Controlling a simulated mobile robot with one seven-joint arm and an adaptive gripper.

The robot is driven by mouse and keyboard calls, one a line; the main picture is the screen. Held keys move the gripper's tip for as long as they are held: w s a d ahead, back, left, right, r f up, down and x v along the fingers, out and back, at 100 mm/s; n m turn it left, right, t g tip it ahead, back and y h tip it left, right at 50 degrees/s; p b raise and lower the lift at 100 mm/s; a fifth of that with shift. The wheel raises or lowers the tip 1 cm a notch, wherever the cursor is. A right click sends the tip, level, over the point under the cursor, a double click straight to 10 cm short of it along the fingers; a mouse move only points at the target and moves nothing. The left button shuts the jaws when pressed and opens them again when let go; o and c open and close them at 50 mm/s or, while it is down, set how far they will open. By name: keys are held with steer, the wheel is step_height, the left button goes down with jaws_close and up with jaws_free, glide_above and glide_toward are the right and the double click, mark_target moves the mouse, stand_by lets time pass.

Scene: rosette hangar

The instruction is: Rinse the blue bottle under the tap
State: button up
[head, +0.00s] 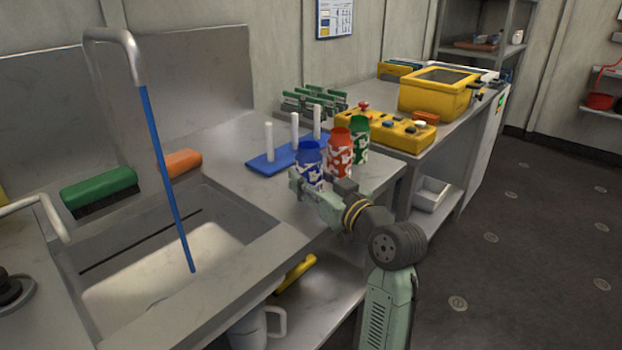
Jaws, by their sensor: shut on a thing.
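The blue bottle (309,154), blue with white patches and an open top, stands upright on the steel counter at the front of a group of bottles. My gripper (312,186) is shut on its lower part from the front right and partly hides it. The bottle's base is hidden, so I cannot tell if it touches the counter. The tap (128,52) is a grey curved pipe at the left. A thin blue stream (166,180) runs from its mouth down into the sink (230,244).
A red bottle (340,150) and a green bottle (358,138) stand close behind the blue one. A blue rack (268,163) with white pegs is beside them. A green brush (98,188) and an orange block (183,162) lie at the sink's back edge. A yellow control box (385,130) stands behind.

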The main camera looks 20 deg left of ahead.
mark_target(315, 161)
steer(key=shift+r+p, duration=1.85)
steer(key=shift+r, duration=0.7)
steer(key=shift+a, duration=0.1)
